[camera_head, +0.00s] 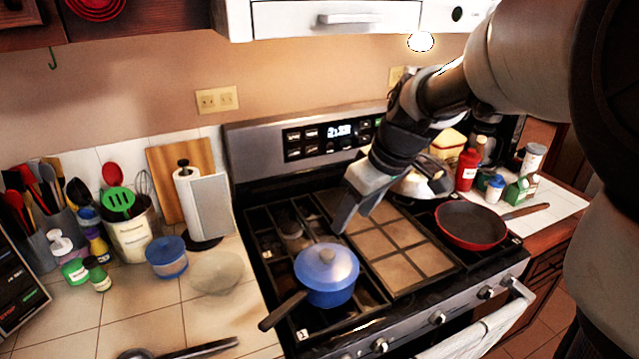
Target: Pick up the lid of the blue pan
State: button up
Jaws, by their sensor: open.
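The blue pan (331,294) stands on the left front burner of the stove, its dark handle pointing to the lower left. Its blue lid (327,266) lies on top of it, with a small light knob (327,254) at the centre. My gripper (341,229) is open and empty. It hangs above the stove, behind and slightly right of the lid in the picture, apart from it. One finger hides most of the other.
A red frying pan (470,224) stands on the right of the stove. A kettle (421,180) is at the back, close to my wrist. A paper towel roll (203,205) and a blue container (167,257) stand on the left counter. The tan griddle (405,250) is bare.

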send_over(328, 254)
jog(key=s+d, duration=0.2)
jog(key=s, duration=0.1)
notch_tip(328, 254, down, 10)
jog(key=shift+w+a+f, duration=0.1)
jog(key=shift+f, duration=0.1)
jog(key=shift+w+p+x, duration=0.15)
jog(key=shift+x, duration=1.3)
jog(key=shift+w+p+x, duration=0.15)
jog(key=shift+w+x, duration=0.05)
jog(key=shift+x, duration=1.2)
jog(key=shift+r, duration=0.15)
grip_shut()
